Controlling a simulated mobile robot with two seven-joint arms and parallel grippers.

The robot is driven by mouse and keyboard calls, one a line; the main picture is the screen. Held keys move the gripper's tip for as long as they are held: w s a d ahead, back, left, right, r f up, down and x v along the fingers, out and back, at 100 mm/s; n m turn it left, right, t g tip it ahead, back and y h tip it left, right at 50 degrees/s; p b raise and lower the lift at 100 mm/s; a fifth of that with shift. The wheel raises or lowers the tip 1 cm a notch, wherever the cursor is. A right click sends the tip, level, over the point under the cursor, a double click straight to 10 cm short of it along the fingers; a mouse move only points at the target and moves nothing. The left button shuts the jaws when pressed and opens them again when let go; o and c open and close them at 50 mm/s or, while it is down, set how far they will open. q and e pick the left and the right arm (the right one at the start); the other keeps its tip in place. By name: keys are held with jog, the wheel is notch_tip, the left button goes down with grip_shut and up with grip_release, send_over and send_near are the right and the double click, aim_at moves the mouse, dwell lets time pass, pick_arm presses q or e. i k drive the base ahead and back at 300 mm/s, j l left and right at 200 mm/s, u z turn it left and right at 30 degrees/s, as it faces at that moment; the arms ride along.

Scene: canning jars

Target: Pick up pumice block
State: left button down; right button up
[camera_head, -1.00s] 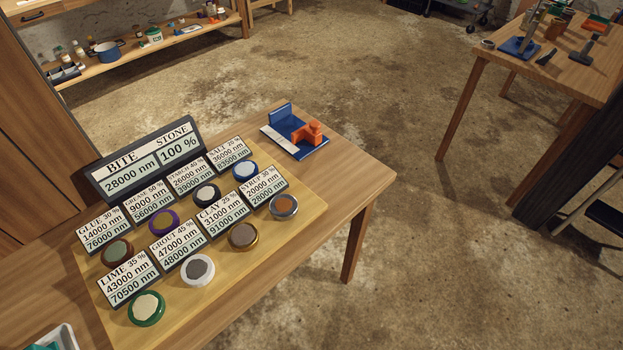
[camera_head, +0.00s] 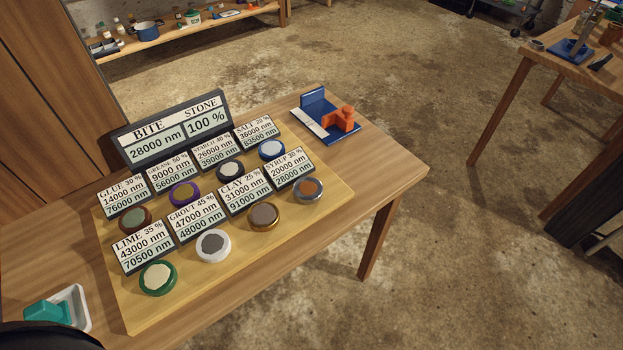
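I cannot identify a pumice block for certain. A teal block-like thing (camera_head: 48,312) sits in a white tray (camera_head: 82,296) at the table's lower left corner of the view; it may be the block, but I cannot tell. A dark rounded shape covers the bottom left edge just below it. Neither of my grippers shows in the head view.
A wooden table (camera_head: 408,172) bears a yellow board (camera_head: 335,193) with several round lidded jars and number cards. A dark sign (camera_head: 222,100) reads BITE and STONE. A blue stand with an orange piece (camera_head: 341,118) is at the far end.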

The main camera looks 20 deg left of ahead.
aim_at(43, 310)
jog(key=j+u, duration=0.1)
jog(key=u, duration=2.65)
jog(key=i+j, duration=0.1)
jog(key=j, duration=0.35)
jog(key=i+j, duration=0.1)
jog(key=j, duration=0.3)
jog(key=i+j, duration=0.1)
jog(key=j, duration=0.35)
jog(key=l+z, duration=0.05)
